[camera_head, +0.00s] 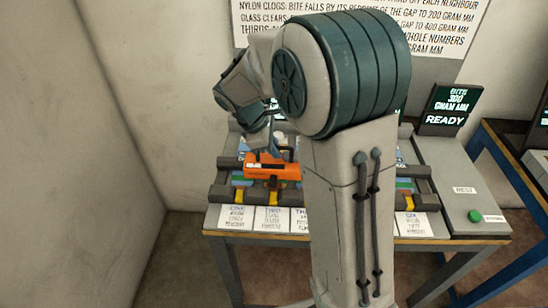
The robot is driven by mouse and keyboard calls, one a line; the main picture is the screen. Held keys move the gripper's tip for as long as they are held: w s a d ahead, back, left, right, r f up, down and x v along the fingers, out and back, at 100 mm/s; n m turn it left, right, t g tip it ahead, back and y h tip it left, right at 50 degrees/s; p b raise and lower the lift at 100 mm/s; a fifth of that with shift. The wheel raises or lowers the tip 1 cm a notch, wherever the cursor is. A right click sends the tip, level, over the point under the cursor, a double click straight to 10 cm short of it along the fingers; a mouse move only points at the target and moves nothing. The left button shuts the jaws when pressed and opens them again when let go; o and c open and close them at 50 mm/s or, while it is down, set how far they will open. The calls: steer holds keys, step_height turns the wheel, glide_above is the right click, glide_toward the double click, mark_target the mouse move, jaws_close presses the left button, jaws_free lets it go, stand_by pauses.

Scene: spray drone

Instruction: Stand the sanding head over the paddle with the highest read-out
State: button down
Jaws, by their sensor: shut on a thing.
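The orange block (272,168), which looks like the sanding head, sits across the left part of the grey bench fixture, near the cards marked ONE and TWO. My gripper (273,150) is at its top and is shut on it; the fingers are small and partly hidden. Whether the head touches the fixture, I cannot tell. Yellow-tipped paddles show at the front: one on the left (238,196), one beside it (273,198), and one at the right (408,203). My arm hides the middle paddles. A dark display (447,105) reads BITE 300 GRAM MM, READY.
The bench (465,200) has a green button (474,216) and a REST label at its right. White cards (237,217) lie along its front edge. A wall sign (440,20) is partly hidden by my arm. A blue-framed table (510,165) stands at the right.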

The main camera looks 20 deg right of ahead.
mark_target(275, 161)
steer(key=shift+f, duration=2)
steer(key=c, duration=1.9)
jaws_free()
steer(key=shift+f, duration=0.25)
steer(key=o, duration=0.4)
steer(key=shift+r, duration=0.1)
steer(key=w+v, duration=0.1)
steer(key=v, duration=1.1)
steer(key=s+d+m+t+y, duration=0.1)
steer(key=s+d+m+y, duration=0.1)
steer(key=s+m, duration=0.5)
steer(key=s+d+f+m+t+y, duration=0.1)
steer(key=s+d+m+y, duration=0.2)
steer(key=s+m, duration=0.4)
steer(key=s, duration=0.7)
steer(key=shift+s, duration=0.3)
